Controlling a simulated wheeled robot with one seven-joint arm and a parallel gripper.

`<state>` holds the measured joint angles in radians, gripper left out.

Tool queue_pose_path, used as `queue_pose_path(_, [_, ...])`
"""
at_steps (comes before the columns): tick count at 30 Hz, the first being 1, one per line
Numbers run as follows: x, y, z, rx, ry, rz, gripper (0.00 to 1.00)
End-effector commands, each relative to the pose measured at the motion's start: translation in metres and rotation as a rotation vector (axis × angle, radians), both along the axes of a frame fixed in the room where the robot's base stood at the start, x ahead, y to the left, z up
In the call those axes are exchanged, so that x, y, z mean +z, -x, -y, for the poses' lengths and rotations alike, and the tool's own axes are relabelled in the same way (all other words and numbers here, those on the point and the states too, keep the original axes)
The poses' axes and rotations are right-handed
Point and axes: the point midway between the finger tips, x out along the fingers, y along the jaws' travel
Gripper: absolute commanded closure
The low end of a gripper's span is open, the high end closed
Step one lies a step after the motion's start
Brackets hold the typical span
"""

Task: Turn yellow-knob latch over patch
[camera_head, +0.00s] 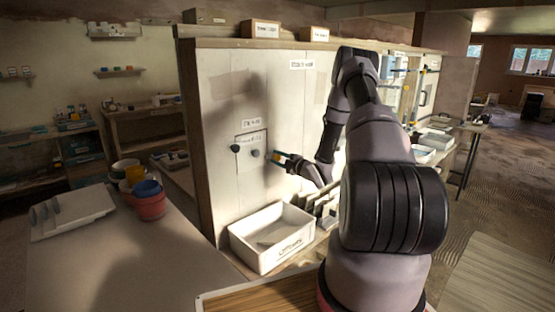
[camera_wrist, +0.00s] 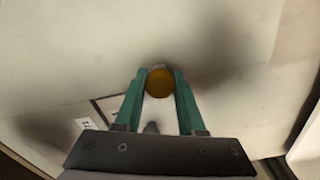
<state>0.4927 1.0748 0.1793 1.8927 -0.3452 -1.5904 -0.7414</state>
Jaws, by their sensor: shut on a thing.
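The yellow knob (camera_wrist: 160,83) sits between the teal fingertips of my gripper (camera_wrist: 160,75) in the wrist view, and the fingers are shut on it. In the head view my gripper (camera_head: 277,158) is at the pale upright wall, just right of the outlined patch (camera_head: 246,164). A dark knob (camera_head: 235,148) and a grey knob (camera_head: 255,153) show at the patch. A pale strip (camera_wrist: 158,109) runs below the yellow knob between my fingers; I cannot tell whether it is the latch bar. My gripper mostly hides the latch in the head view.
A white box (camera_head: 262,253) stands at the foot of the wall, below my gripper. At left, a table (camera_head: 165,250) holds a pale tray (camera_head: 68,226) and stacked tubs (camera_head: 150,207). Small boxes (camera_head: 262,29) stand on the wall's top ledge.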

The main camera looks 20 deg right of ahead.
Motion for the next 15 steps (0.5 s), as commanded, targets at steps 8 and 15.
queue_pose_path(8, [-0.0021, 0.0012, 0.0012, -0.002, 0.072, 0.026, 1.0])
queue_pose_path(15, [-0.0022, 0.0013, 0.0014, -0.003, 0.085, 0.031, 1.0])
